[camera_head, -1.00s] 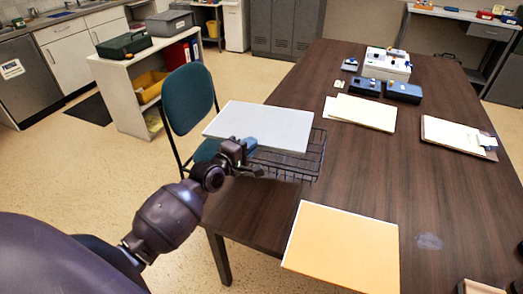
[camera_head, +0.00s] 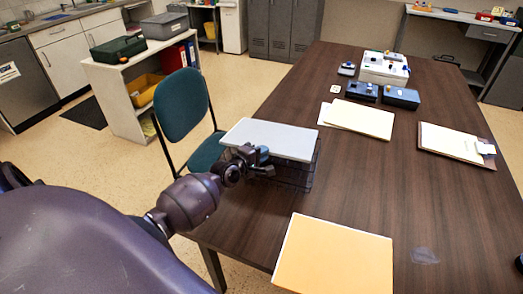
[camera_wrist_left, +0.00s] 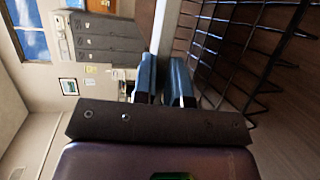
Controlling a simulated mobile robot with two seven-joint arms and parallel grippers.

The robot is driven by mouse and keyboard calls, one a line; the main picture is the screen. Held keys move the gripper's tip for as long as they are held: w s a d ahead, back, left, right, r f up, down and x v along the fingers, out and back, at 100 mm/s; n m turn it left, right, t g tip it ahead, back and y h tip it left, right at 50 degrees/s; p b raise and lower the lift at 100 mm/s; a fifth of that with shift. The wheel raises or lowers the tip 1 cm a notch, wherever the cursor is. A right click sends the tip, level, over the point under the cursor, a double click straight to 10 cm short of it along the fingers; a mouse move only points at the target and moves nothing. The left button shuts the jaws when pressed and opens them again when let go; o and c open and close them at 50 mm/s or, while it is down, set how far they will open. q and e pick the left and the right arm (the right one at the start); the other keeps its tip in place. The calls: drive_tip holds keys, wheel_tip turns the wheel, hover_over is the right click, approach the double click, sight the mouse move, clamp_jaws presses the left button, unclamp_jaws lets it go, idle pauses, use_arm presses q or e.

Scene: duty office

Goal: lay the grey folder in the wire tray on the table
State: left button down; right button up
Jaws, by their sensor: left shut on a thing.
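The grey folder (camera_head: 272,138) is pale and flat, held about level over the wire tray. My left gripper (camera_head: 254,155) is shut on its near left edge. The black wire tray (camera_head: 297,178) stands on the table (camera_head: 365,190) at its left edge. The folder hides most of the tray's opening. In the left wrist view the blue fingertips (camera_wrist_left: 165,85) pinch the folder's edge (camera_wrist_left: 166,28), with the tray's wires (camera_wrist_left: 245,50) close beside it. I cannot tell whether the folder touches the tray's rim. My right gripper is not in view.
A buff folder (camera_head: 335,258) lies at the table's near side. Cream folders (camera_head: 360,119) and a clipboard-like stack (camera_head: 455,142) lie farther back. A teal chair (camera_head: 183,105) stands left of the table.

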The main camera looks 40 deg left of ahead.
use_arm(q)
drive_tip(key=shift+g, duration=0.4)
drive_tip(key=shift+w+f+b, duration=0.15)
drive_tip(key=shift+f+b, duration=0.65)
drive_tip(key=shift+f, duration=0.65)
drive_tip(key=shift+w+f+b, duration=0.1)
drive_tip(key=shift+f+b, duration=0.7)
drive_tip(key=shift+f, duration=0.65)
drive_tip(key=c, duration=1.1)
unclamp_jaws()
drive_tip(key=shift+s+f, duration=0.1)
drive_tip(key=shift+f, duration=0.05)
